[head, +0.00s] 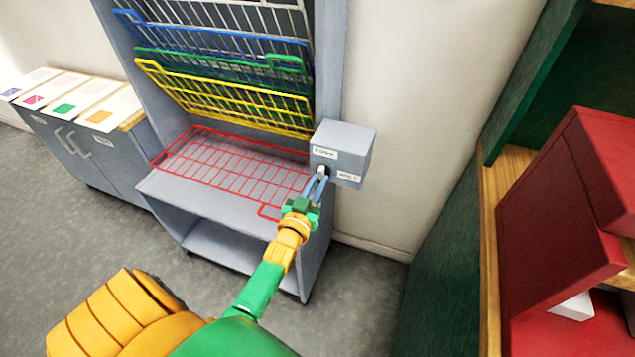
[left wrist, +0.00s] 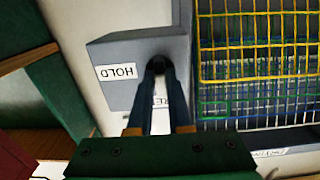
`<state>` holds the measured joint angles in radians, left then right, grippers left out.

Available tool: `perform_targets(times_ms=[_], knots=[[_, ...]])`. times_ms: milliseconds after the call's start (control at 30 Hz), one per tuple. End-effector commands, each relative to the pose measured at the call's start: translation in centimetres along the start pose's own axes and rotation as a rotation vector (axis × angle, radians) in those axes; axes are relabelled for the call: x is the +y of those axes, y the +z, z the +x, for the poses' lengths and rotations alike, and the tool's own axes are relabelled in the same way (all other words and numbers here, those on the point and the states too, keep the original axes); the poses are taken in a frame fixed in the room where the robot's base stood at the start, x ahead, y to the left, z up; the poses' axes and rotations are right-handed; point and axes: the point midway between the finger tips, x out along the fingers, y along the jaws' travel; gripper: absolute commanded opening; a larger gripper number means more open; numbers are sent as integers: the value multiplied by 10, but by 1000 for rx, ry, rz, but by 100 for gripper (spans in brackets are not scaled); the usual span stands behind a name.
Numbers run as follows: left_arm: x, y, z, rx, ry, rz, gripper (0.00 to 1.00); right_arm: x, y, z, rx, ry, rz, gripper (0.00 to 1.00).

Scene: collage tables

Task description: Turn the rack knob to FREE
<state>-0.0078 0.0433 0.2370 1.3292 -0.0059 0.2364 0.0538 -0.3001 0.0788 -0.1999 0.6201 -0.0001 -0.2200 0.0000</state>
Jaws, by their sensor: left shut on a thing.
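The grey control box (head: 345,140) is fixed to the right side of the drying rack (head: 325,60) and also shows in the left wrist view (left wrist: 112,48). Its dark knob (left wrist: 159,64) sits on the face of the box. My left gripper (head: 321,174) is shut on the knob, with its fingers to either side of it in the left wrist view (left wrist: 160,80). A HOLD label (left wrist: 116,72) is beside the knob. A second label (left wrist: 161,102) is partly hidden between the fingers. The knob's pointing direction cannot be told. My right gripper is not in view.
Red (head: 235,165), yellow (head: 220,97), green and blue wire shelves hang in the rack; the red one lies lowest and flat. A low grey cabinet (head: 95,150) with coloured sheets stands left. A green and red shelf unit (head: 560,220) stands right.

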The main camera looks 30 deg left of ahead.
Motion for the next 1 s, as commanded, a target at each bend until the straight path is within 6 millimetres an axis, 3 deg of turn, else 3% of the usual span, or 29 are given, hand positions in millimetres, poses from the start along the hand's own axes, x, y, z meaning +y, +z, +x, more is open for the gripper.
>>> perform_targets(times_ms=[467,500,600,867,1000], knots=[[0,-5,2,14,0,-13,0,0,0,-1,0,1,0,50],[0,-5,2,14,0,-13,26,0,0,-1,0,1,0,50],[0,-4,1,11,0,-12,48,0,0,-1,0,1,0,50],[0,-2,0,5,0,-11,48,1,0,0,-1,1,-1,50],[0,-2,-21,3,0,-11,48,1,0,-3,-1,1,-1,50]])
